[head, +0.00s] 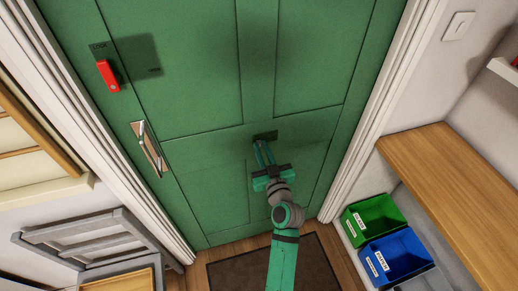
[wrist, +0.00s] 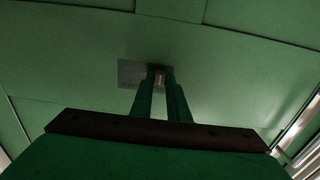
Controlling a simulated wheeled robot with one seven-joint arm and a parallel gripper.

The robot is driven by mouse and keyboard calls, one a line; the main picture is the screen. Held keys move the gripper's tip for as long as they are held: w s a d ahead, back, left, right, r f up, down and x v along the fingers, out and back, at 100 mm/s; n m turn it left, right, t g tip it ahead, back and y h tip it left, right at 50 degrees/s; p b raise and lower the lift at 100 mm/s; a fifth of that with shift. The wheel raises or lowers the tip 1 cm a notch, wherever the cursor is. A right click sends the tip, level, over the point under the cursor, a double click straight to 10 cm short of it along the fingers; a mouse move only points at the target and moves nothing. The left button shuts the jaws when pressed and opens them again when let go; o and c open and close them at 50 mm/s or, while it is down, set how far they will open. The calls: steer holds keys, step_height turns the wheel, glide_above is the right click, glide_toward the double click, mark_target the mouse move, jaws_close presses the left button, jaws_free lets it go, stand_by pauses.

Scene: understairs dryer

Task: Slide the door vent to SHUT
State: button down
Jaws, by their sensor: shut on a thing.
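The green door (head: 190,60) fills the middle of the head view. A small dark plate (head: 268,135) sits on its middle rail; it looks like the door vent. In the wrist view the plate (wrist: 131,73) is grey and extends mostly left of the fingers. My gripper (head: 261,144) reaches up to the plate, and its two fingers (wrist: 161,76) are shut on a small pale knob (wrist: 160,80) at the plate's right part. The fingers hide most of the knob. I cannot read any marking on the plate.
A red handle (head: 108,76) and a metal pull handle (head: 149,149) are on the door's left side. A grey rack (head: 75,240) stands lower left. A dark mat (head: 315,265) lies before the door.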

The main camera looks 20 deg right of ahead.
steer(key=shift+a, duration=0.25)
steer(key=c, duration=1.7)
jaws_free()
steer(key=shift+d, duration=0.1)
steer(key=s, duration=0.3)
steer(key=s+a, duration=0.1)
steer(key=s, duration=0.6)
steer(key=shift+s+a, duration=0.25)
steer(key=shift+s, duration=0.1)
